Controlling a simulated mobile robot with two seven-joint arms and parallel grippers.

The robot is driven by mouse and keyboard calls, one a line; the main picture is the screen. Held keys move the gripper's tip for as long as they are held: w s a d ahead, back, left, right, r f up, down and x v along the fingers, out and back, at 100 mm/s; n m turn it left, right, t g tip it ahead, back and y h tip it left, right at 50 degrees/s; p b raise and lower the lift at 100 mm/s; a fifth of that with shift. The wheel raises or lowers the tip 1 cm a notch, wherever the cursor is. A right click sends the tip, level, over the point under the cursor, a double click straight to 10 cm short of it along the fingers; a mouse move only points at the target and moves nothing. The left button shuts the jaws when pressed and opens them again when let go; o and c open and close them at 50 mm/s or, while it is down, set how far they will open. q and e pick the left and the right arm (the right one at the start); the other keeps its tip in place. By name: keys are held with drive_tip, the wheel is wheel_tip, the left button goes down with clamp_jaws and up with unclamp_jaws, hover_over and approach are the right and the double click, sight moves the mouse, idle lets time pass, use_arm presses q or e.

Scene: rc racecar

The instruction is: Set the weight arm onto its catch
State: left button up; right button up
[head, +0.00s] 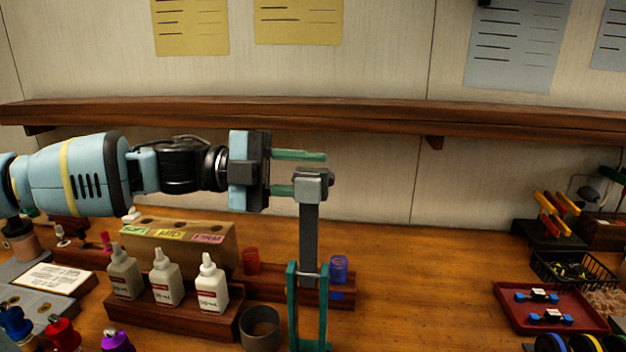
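The weight arm (310,240) is a dark grey bar with a pale grey block (313,184) at its top. It stands upright, its lower end between the posts of a teal stand (294,305) on the bench. My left gripper (308,172) comes in from the left at the height of the block. Its two teal fingers point right and are spread apart, one above the other. The upper finger passes above the block. The lower finger's tip is at the block's left side; I cannot tell if it touches. I cannot make out the catch. My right gripper is out of view.
White bottles (166,280) in a wooden rack stand left of the stand, with a grey cup (260,328) close by. A red tray (510,302) and a black basket (578,270) are at the right. The bench between stand and tray is clear. A wooden shelf (370,113) runs behind.

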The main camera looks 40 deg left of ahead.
use_arm(q)
drive_tip(key=shift+w+d, duration=0.25)
drive_tip(key=shift+d, duration=0.15)
clamp_jaws()
idle(0.4)
